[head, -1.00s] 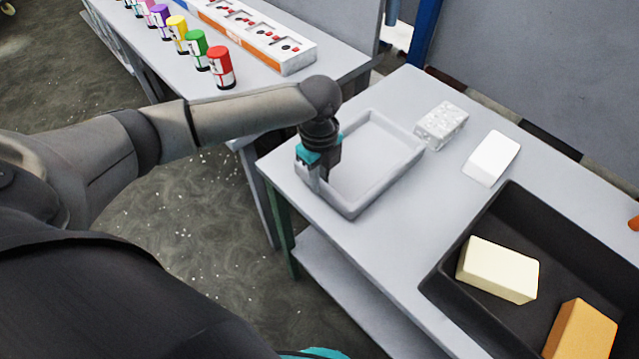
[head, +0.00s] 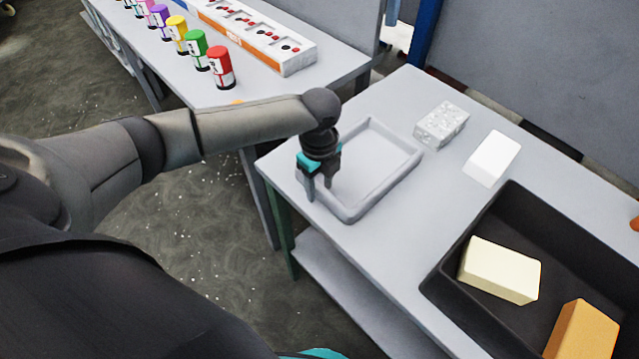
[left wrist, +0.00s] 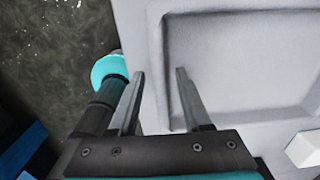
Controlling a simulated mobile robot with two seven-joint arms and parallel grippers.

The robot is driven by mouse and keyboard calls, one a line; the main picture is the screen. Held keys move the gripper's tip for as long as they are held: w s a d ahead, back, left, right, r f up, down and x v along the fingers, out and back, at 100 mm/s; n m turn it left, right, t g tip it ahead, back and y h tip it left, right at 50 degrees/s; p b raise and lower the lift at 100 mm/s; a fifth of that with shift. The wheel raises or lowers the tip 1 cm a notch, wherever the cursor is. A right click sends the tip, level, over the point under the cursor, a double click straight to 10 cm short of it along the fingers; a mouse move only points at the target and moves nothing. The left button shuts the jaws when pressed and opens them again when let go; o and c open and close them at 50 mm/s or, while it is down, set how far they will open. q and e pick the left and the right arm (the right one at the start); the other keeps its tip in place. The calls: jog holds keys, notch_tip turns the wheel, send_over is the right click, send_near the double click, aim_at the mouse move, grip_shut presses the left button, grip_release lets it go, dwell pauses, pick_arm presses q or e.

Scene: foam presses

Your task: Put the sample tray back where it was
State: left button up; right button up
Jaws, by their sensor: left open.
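The sample tray (head: 391,184), a shallow light-grey tray with a raised rim, lies empty and flat on the grey table. My left gripper (head: 320,193) is at the tray's left rim, pointing down, with its fingers apart and nothing held. In the left wrist view the tray (left wrist: 240,65) fills the upper right. The open left fingers (left wrist: 160,75) there appear on either side of the line of its near rim. The exact gap between fingertips and rim cannot be told. My right gripper is not in view.
Right of the tray are a bumpy pale block (head: 441,125) and a white block (head: 492,158). A black bin (head: 470,290) holds a cream block (head: 498,270) and an orange block (head: 582,332). Another table (head: 285,95) carries several coloured cans and a long press unit (head: 300,62).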

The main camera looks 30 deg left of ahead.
pick_arm(q)
notch_tip(320, 180, up, 12)
jog(key=p, duration=0.1)
jog(key=shift+r+p, duration=0.25)
jog(key=shift+p, duration=0.05)
jog(key=shift+f, duration=0.1)
dwell(0.4)
